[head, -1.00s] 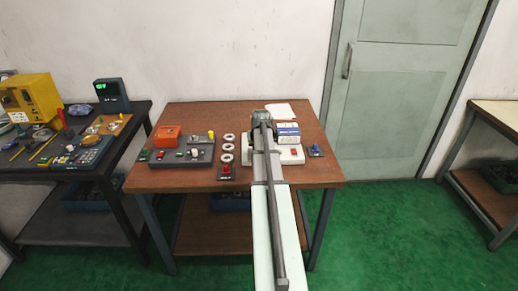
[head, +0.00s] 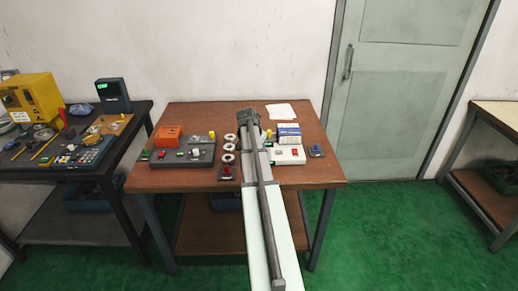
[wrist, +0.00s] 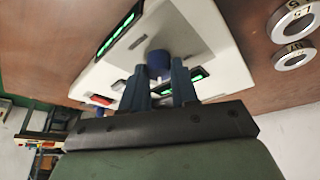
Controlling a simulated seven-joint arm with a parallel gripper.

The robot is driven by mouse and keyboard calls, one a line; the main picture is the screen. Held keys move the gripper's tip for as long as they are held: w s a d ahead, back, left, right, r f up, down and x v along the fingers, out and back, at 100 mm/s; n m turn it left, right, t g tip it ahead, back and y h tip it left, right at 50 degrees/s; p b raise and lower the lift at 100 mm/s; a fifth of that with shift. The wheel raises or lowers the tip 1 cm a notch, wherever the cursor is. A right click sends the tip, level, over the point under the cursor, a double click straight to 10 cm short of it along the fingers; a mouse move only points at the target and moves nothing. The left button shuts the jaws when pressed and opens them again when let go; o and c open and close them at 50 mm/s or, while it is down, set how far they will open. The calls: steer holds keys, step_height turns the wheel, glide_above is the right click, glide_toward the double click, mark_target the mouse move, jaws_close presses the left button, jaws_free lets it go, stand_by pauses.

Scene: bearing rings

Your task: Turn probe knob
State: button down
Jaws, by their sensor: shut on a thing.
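A blue knob (wrist: 158,64) stands on a white device (wrist: 193,28) with green displays and a red switch in the wrist view. My gripper (wrist: 164,78) has its two blue-grey fingers on either side of the knob and is shut on it. The knob's top shows just past the fingertips. In the head view the white device (head: 284,160) sits on the brown table, partly behind my arm. The knob and my fingers are hidden there by the arm.
Metal rings (head: 228,147) stand in a column left of my arm, close to a grey control box (head: 180,160). A blue-and-white box (head: 289,129) is behind the white device. A small blue-knobbed unit (head: 316,150) is at the table's right edge. A white paper (head: 281,111) lies at the back.

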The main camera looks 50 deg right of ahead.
steer(key=shift+d, duration=0.1)
stand_by(0.4)
steer(key=c, duration=0.9)
jaws_free()
steer(key=v, duration=1.3)
steer(key=shift+r, duration=0.4)
steer(key=shift+a, duration=0.2)
